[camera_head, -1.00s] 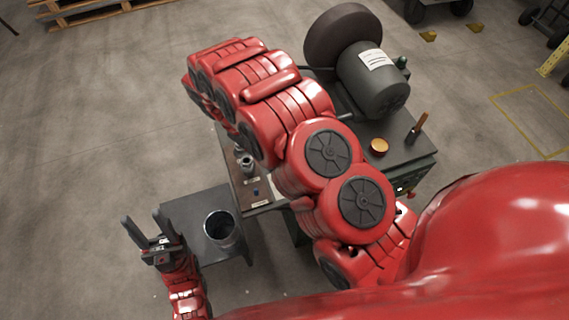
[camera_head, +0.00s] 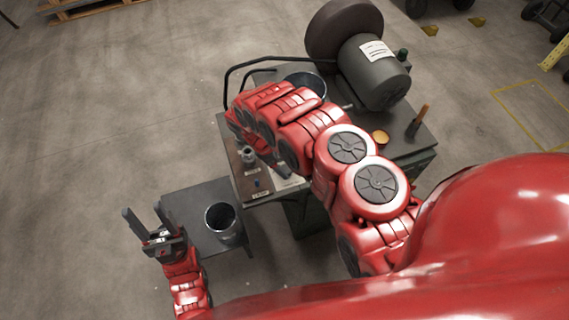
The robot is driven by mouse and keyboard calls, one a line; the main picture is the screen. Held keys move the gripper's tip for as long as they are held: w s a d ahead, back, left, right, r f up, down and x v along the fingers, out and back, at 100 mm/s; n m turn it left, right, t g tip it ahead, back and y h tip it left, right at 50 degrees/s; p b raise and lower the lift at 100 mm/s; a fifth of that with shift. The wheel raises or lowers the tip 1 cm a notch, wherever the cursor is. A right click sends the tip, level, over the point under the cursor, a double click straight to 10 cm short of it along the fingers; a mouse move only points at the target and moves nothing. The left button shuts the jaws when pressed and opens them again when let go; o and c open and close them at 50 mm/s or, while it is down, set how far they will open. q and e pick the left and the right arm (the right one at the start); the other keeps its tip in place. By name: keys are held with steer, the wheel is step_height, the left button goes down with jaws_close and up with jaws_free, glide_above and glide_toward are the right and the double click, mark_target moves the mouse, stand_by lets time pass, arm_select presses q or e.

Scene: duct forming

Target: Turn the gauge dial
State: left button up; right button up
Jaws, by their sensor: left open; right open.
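No part is clearly readable as the gauge dial. My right arm crosses over the bench. My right gripper (camera_head: 277,165) is mostly hidden under its wrist; dark finger parts show just right of the silver fitting, and I cannot tell whether they touch anything. My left gripper (camera_head: 147,226) is open and empty, left of the small side table (camera_head: 190,205).
A metal cylinder (camera_head: 223,219) stands on the side table. Another round metal piece (camera_head: 305,84) shows behind my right arm, near a bent black bar (camera_head: 262,62). A large motor (camera_head: 374,75), an amber disc (camera_head: 380,137) and an orange-handled tool (camera_head: 418,122) are on the bench's right.

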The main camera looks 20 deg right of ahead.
mark_target(286, 171)
steer(key=shift+x, duration=0.95)
steer(key=shift+f, duration=0.1)
